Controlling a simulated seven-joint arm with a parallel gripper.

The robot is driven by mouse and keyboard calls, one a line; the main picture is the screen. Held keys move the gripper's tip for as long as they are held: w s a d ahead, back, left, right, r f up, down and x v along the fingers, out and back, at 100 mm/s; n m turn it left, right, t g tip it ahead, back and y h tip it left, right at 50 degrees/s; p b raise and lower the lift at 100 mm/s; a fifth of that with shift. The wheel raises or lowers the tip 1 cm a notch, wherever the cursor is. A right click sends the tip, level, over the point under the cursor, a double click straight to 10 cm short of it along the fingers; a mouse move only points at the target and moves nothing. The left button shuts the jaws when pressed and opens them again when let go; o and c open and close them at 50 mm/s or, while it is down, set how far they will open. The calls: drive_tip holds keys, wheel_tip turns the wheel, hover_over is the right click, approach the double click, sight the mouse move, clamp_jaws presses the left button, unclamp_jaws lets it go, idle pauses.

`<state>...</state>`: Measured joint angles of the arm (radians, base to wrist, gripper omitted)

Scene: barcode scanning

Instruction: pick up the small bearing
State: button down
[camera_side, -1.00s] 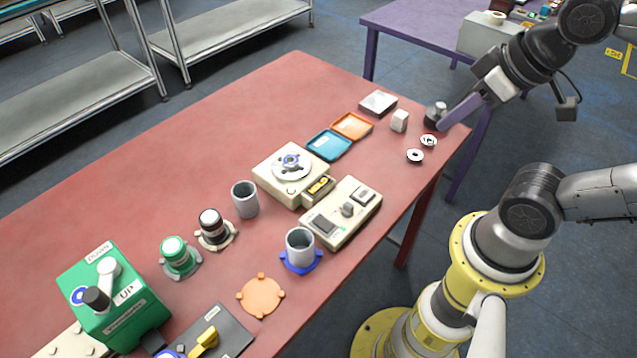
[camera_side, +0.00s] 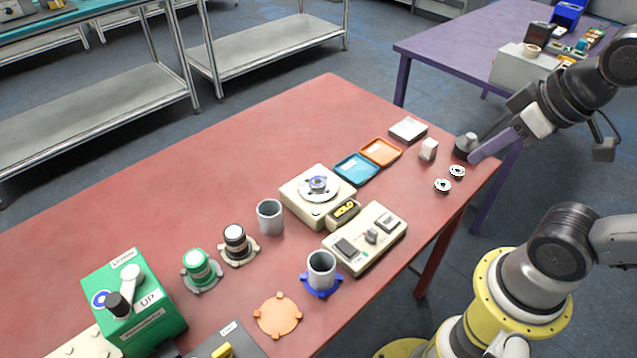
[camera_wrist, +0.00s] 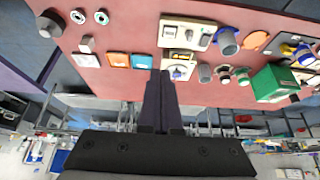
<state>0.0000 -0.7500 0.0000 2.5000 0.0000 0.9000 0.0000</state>
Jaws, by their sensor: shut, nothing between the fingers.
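Two small ring-shaped bearings, pale with dark centres, lie flat on the red table near its right corner: one nearer the corner (camera_side: 457,172) and one nearer the front edge (camera_side: 443,186). They look close in size. Both show at the top left of the wrist view, the corner one (camera_wrist: 77,17) left of the other (camera_wrist: 101,18). My gripper (camera_side: 475,156) has purple fingers, shut and empty. In the side view its tips overlap the table corner, just above the bearings; their height is unclear. In the wrist view the fingers (camera_wrist: 159,74) point at the table, well apart from both bearings.
A dark cylinder (camera_side: 464,152) stands by my fingertips, with a white block (camera_side: 428,149) left of it. An orange tray (camera_side: 381,152), a blue tray (camera_side: 357,168) and a scale (camera_side: 300,197) holding a bluish ring-like part are further left. The table's back left is clear.

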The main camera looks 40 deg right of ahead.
drive_tip(key=shift+c, duration=1.3)
unclamp_jaws()
